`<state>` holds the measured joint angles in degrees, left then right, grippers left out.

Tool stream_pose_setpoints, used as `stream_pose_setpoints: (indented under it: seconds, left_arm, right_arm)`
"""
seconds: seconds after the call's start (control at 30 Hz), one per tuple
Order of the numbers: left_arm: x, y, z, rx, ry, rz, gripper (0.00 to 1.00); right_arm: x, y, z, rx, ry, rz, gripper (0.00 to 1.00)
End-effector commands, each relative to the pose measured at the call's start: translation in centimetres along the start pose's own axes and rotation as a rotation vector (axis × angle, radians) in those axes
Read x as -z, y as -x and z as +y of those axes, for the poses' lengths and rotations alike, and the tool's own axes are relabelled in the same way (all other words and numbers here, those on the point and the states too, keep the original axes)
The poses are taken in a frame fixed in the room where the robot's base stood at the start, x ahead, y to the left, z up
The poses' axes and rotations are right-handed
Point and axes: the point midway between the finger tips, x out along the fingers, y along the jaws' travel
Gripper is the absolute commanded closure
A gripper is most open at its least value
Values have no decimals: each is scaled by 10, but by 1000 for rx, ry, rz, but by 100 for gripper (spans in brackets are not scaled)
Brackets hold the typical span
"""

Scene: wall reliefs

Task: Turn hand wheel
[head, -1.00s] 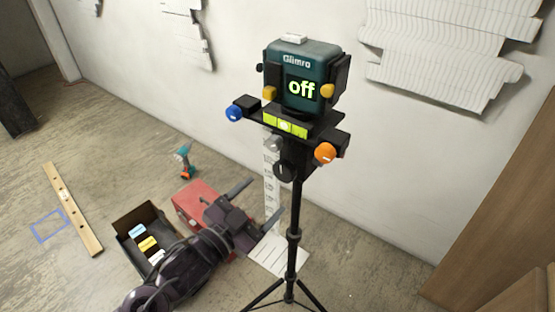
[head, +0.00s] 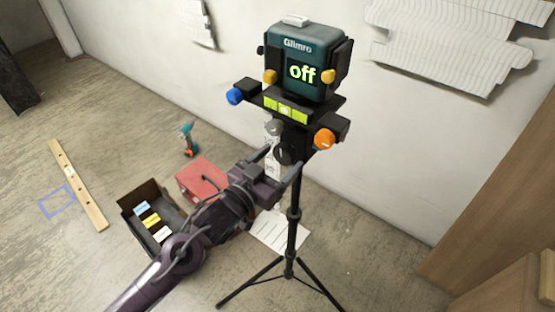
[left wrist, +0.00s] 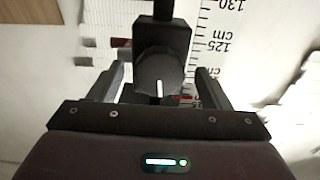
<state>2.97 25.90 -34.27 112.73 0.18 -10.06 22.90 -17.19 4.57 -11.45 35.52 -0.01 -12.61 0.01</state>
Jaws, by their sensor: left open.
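A device with a green housing (head: 307,50) and a screen reading "off" stands on a black tripod (head: 293,225). Below its bracket is a dark round knob (head: 284,153), which looks like the hand wheel. In the left wrist view the knob (left wrist: 160,74) carries a white mark pointing down. My left gripper (head: 280,158) is open, its fingers on either side of the knob. In the left wrist view the fingers (left wrist: 160,84) flank the knob with gaps showing. I cannot tell how deep it sits between them. My right gripper is not in view.
A blue knob (head: 235,96), an orange knob (head: 324,138) and yellow knobs sit around the device. A measuring scale (left wrist: 215,45) stands behind. A red case (head: 203,178), an open black box (head: 125,205), a drill (head: 188,139) and a wooden level (head: 77,185) lie on the floor.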

Motion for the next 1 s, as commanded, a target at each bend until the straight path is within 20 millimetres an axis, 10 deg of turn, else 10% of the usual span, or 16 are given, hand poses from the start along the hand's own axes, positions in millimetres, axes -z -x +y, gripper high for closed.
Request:
stream_pose_setpoints:
  seconds: [0.2,0.53,1.0]
  left_arm:
    - [0,0,0,0,0,-1,30]
    - [0,0,0,0,0,-1,73]
    - [0,0,0,1,-125,-1,73]
  right_arm:
    - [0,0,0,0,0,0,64]
    - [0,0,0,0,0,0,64]
    - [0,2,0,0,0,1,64]
